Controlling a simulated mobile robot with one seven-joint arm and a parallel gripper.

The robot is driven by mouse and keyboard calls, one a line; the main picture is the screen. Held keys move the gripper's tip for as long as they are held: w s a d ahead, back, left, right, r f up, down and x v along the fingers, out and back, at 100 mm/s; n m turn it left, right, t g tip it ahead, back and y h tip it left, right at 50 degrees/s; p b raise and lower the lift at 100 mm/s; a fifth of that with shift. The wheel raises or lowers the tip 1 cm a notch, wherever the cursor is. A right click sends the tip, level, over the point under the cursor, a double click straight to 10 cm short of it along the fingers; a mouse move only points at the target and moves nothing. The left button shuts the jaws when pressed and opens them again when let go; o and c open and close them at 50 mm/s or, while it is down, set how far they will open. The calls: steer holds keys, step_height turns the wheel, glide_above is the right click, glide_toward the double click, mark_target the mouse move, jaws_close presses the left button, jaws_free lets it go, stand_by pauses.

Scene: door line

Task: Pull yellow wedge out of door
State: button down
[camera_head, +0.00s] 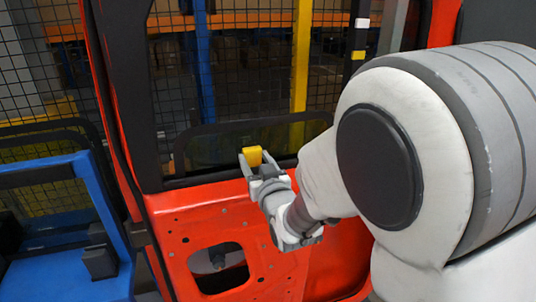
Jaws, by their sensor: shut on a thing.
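The yellow wedge (252,156) is a small block in the middle of the head view, at the lower edge of the door's window. My gripper (255,163) is shut on it, with a finger on each side. The orange-red door (180,226) stands behind and below my gripper. The wedge's lower part is hidden by my gripper, and I cannot tell whether it still touches the door.
A blue frame (107,205) stands at the left, close to the door. Behind the door are a black mesh fence (245,75) and yellow and blue posts. My arm covers the right side of the view.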

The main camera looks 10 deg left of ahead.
steer(key=shift+r, duration=0.4)
steer(key=shift+r+p, duration=1.25)
steer(key=shift+r, duration=1.1)
steer(key=b+v, duration=0.2)
steer(key=v, duration=0.9)
steer(key=shift+b, duration=0.3)
